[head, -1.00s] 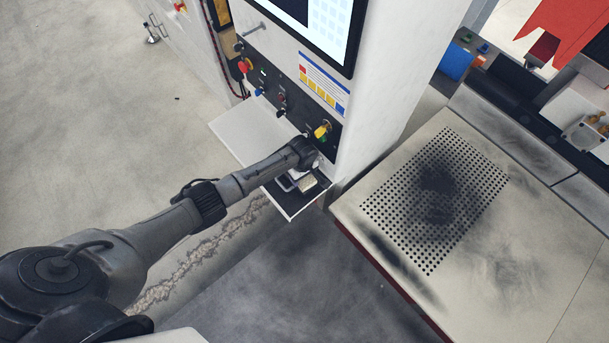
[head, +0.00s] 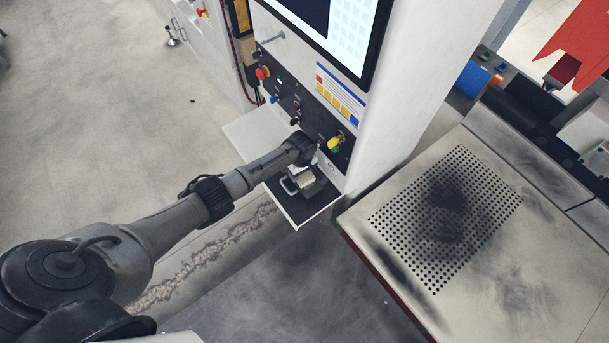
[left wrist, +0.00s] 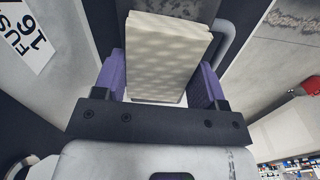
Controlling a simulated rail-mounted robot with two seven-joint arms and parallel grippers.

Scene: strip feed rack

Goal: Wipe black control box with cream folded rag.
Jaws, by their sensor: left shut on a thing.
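My left gripper (head: 303,174) is at the small shelf below the panel of the white cabinet. In the left wrist view its purple fingers (left wrist: 158,82) are shut on the cream folded rag (left wrist: 168,55), one finger on each side. The rag also shows in the head view (head: 306,182), small, under my wrist. A dark box (head: 320,186) with a grey handle, seemingly the black control box, sits on the shelf under the rag and is partly hidden by it. I cannot tell whether the rag touches it. My right gripper is out of view.
A perforated table (head: 500,270) stands to the right, across a floor gap.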

